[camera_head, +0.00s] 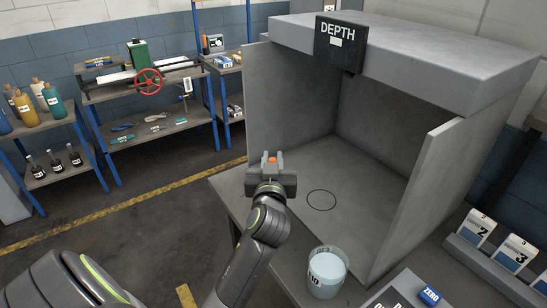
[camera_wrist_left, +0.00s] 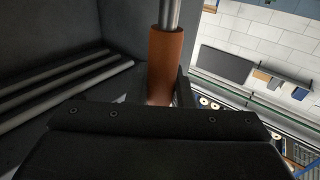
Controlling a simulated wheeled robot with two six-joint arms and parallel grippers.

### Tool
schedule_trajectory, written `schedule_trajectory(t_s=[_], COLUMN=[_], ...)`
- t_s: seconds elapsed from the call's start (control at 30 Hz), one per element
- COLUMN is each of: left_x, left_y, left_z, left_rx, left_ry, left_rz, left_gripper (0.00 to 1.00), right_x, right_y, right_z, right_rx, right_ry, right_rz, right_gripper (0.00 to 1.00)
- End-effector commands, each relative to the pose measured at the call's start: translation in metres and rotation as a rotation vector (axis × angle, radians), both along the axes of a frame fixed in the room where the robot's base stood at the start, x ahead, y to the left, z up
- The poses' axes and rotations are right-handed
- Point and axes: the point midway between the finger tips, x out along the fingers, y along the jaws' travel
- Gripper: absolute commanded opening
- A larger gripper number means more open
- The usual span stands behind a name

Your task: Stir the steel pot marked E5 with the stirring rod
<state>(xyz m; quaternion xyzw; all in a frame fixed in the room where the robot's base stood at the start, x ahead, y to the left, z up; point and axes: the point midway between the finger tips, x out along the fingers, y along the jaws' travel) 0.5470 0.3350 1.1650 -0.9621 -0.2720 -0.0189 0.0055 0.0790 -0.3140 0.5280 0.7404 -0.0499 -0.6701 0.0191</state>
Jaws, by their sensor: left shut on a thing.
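My left gripper (camera_head: 272,163) is in front of the open grey booth, at the left of its floor. It is shut on the stirring rod, whose orange-brown handle (camera_wrist_left: 166,65) stands between the fingers in the left wrist view. A steel shaft (camera_wrist_left: 170,13) extends from the handle to the top edge of that view. In the head view only a small orange end of the handle (camera_head: 272,159) shows above the gripper. I cannot make out a steel pot marked E5 in either view. My right gripper is not in view.
The booth (camera_head: 380,145) has a DEPTH sign (camera_head: 341,45) and a black ring (camera_head: 321,200) on its bare floor. A pale-blue filled container (camera_head: 327,272) stands at the front. Numbered cards (camera_head: 475,228) are at the right; shelves with bottles (camera_head: 53,102) are at the left.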

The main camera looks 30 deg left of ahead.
Motion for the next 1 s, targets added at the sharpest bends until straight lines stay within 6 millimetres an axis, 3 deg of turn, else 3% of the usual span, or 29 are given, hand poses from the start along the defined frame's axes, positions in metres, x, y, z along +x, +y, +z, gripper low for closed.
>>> schedule_trajectory(t_s=[0.57,1.0], left_x=[0.000,0.000], left_y=[-0.001,0.000], left_z=[-0.054,-0.094], left_rx=[-0.001,-0.001], left_ry=[0.000,0.000], left_rz=[-0.003,-0.002], left_gripper=[0.00,0.00], right_x=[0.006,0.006], right_y=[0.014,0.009], right_z=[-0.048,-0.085], right_rx=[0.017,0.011], right_ry=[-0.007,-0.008], right_rz=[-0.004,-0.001], right_gripper=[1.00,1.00])
